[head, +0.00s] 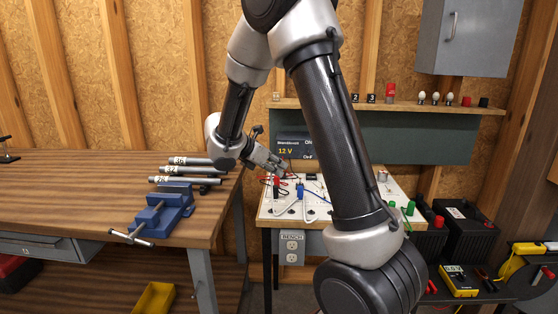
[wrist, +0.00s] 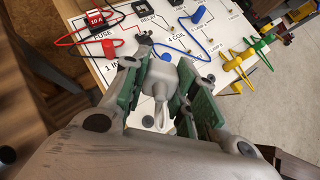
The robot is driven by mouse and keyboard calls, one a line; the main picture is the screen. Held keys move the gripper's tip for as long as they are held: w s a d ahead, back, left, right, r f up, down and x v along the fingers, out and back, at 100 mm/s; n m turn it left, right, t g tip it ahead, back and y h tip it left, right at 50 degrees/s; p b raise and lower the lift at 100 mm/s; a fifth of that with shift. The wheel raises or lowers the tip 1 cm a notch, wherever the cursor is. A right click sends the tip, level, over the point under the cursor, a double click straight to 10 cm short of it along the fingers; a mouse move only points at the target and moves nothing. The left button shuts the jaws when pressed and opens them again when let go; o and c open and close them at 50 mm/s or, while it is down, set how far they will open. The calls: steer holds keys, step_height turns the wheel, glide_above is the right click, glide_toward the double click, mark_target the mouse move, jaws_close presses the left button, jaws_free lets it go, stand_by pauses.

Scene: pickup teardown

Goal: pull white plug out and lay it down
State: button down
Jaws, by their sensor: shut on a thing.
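The white plug (wrist: 158,82) sits between the green-padded fingers of my gripper (wrist: 165,88) in the wrist view. The gripper is shut on it. A pale loop hangs at the plug's lower end. Its tip is partly hidden, and I cannot tell if it is still in a socket. In the head view my gripper (head: 283,167) is low over the back left of the white circuit board (head: 266,211). The plug cannot be made out there.
In the head view a blue vise (head: 160,213) and labelled tubes (head: 190,170) lie on the wooden bench to the left.

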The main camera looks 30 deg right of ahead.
steer(key=shift+w+a+f, duration=0.1)
steer(key=shift+a+f, duration=0.1)
steer(key=shift+f, duration=0.05)
steer(key=shift+w+a+n+t+y, duration=0.1)
steer(key=shift+n+t+y, duration=0.2)
steer(key=shift+n+y, duration=0.25)
steer(key=shift+f+y, duration=0.25)
steer(key=shift+f, duration=3.85)
steer(key=c, duration=1.1)
jaws_free()
steer(key=shift+o, duration=0.2)
steer(key=shift+a, duration=0.1)
